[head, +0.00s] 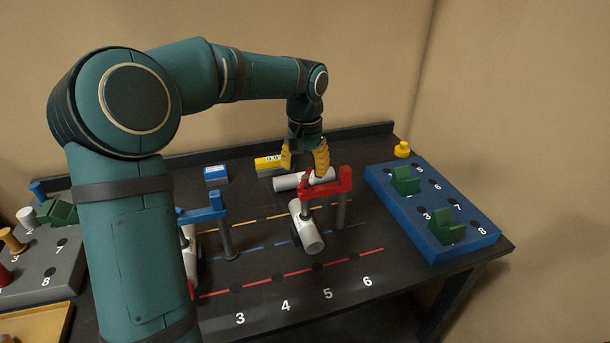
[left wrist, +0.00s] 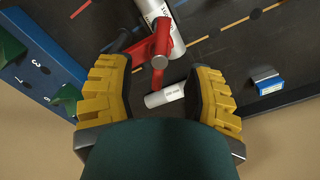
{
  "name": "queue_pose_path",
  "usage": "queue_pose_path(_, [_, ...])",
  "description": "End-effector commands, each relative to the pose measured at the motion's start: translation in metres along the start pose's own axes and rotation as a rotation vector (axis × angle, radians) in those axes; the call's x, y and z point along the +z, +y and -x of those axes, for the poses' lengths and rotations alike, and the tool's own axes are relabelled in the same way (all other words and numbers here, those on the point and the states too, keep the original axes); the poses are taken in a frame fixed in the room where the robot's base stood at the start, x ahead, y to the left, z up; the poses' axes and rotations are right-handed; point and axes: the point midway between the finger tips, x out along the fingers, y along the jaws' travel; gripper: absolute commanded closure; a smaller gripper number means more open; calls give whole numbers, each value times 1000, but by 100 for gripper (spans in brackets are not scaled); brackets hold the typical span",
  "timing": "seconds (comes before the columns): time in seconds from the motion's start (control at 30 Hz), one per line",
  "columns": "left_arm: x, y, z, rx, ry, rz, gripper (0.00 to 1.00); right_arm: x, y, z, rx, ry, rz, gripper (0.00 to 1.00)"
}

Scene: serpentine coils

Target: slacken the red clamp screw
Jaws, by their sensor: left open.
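The red clamp (head: 340,188) stands on posts over a white pipe (head: 307,232) on the dark table. My left gripper (head: 305,165) has yellow fingers and points down just behind the clamp. It is open and empty, and in the left wrist view the fingers (left wrist: 160,70) stand wide apart. I cannot tell the gap between the fingers and the screw. My right gripper is not in view.
A loose white cylinder (head: 291,182) lies behind the clamp, close under my gripper. A blue clamp (head: 204,214) stands to the left. A blue numbered block (head: 460,235) with green pieces is at the right. A blue-and-white box (head: 216,175) and yellow box (head: 268,163) lie behind.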

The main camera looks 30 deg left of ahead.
Motion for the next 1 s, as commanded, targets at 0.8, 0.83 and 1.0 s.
queue_pose_path(0.8, [0,0,88,0,0,0,48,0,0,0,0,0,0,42])
queue_pose_path(0.83, [0,0,88,0,0,0,48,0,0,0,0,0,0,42])
queue_pose_path(1.0, [0,0,88,0,0,0,48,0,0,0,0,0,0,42])
